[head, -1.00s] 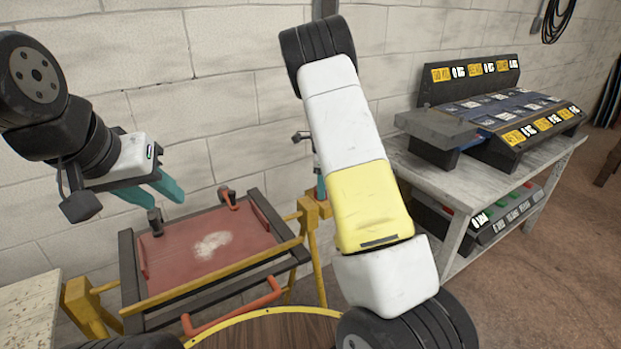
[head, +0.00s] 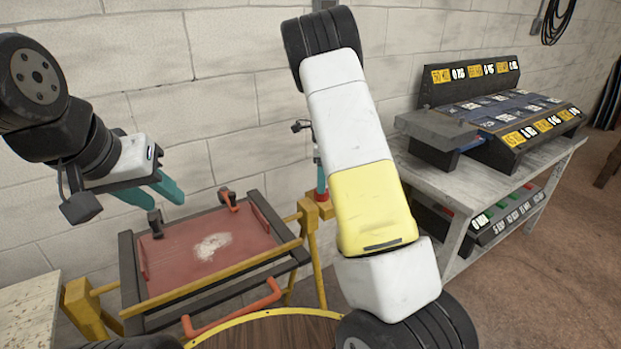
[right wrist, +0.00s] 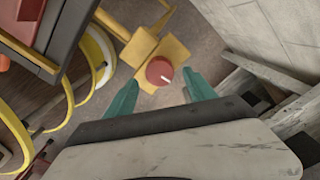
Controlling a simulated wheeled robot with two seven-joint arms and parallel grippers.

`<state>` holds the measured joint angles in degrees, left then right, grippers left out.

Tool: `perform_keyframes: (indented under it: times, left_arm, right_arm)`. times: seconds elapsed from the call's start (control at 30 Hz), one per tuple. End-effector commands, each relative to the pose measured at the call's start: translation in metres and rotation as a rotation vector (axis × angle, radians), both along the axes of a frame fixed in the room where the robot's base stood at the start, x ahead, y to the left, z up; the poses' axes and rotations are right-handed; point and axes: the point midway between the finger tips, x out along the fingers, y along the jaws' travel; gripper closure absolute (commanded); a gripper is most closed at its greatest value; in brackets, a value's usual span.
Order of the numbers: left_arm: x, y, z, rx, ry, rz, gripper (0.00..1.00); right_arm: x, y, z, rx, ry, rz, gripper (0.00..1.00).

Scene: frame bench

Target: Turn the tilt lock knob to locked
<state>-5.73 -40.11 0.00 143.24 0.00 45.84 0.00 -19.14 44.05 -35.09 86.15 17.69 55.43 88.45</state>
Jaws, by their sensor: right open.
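The tilt lock knob (right wrist: 159,71) is a round red knob with a white line mark, on a yellow bracket (right wrist: 150,50) of the frame. In the right wrist view the line slants down to the right. My right gripper (right wrist: 159,88) is open, with its teal fingers on either side of the knob and no clear contact. In the head view my right gripper (head: 321,182) is mostly hidden behind my arm, over the yellow post (head: 315,208). My left gripper (head: 160,197) is open and empty above the left back of the red panel (head: 180,262).
The red panel lies in a dark frame on yellow supports, with orange handles (head: 235,312). A bench (head: 430,172) with a labelled console (head: 510,108) stands at the right. A block wall (head: 230,80) is close behind. A pale tabletop (head: 25,310) is at the left.

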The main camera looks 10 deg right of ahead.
Motion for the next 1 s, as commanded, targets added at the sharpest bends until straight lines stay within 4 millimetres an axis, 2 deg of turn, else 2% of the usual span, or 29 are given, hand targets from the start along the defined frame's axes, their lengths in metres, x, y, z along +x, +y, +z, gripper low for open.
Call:
perform_keyframes:
  times: [0.1,0.23,0.63,0.73,0.87,1.0]
  left_arm:
    - [0.0,0.0,0.0,0.0,0.0,0.0,0.64]
    - [0.0,0.0,0.0,0.0,0.0,0.0,0.64]
    - [0.0,0.0,0.0,0.0,0.0,0.0,0.64]
    - [0.0,0.0,0.0,0.0,0.0,0.0,0.64]
    - [0.0,0.0,0.0,0.0,0.0,0.0,0.64]
    - [0.0,0.0,0.0,0.0,0.0,0.0,0.64]
  right_arm:
    - [0.001,0.0,0.021,0.0,-0.003,0.0,0.36]
    - [0.0,0.0,0.035,-0.001,-0.002,0.001,0.36]
    - [0.0,0.0,0.041,0.001,0.0,0.001,0.36]
    - [-0.005,-0.001,0.049,0.015,-0.009,0.023,0.36]
    - [-0.025,0.001,0.077,0.065,-0.051,0.139,0.36]
    - [-0.064,0.008,0.121,0.127,-0.134,0.367,0.36]
